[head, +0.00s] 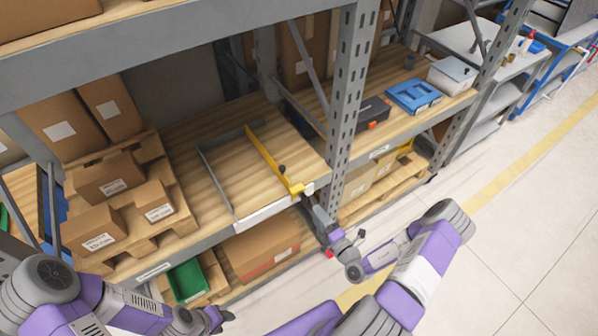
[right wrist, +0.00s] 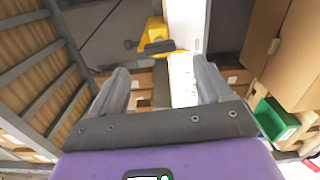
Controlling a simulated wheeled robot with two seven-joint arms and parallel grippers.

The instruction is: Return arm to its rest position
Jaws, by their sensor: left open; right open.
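A yellow bar (head: 262,152) with a yellow end piece lies along the wooden shelf, running back from its front edge. A thin grey rail (head: 213,178) lies to its left, and a white strip (head: 268,210) runs along the front. My right gripper (head: 308,203) is at the shelf's front edge, close to the yellow end piece. In the right wrist view its fingers (right wrist: 161,88) are apart, with the yellow end piece (right wrist: 156,34) and a white strip (right wrist: 184,82) ahead; contact cannot be told. My left gripper (head: 216,319) is low at the bottom, away from the shelf, open.
Cardboard boxes (head: 110,178) sit on a pallet at the left. A blue tray (head: 414,96) and a dark box (head: 373,112) are on the right bay, past a grey upright (head: 350,85). A green bin (head: 187,281) stands below. The floor at right is clear.

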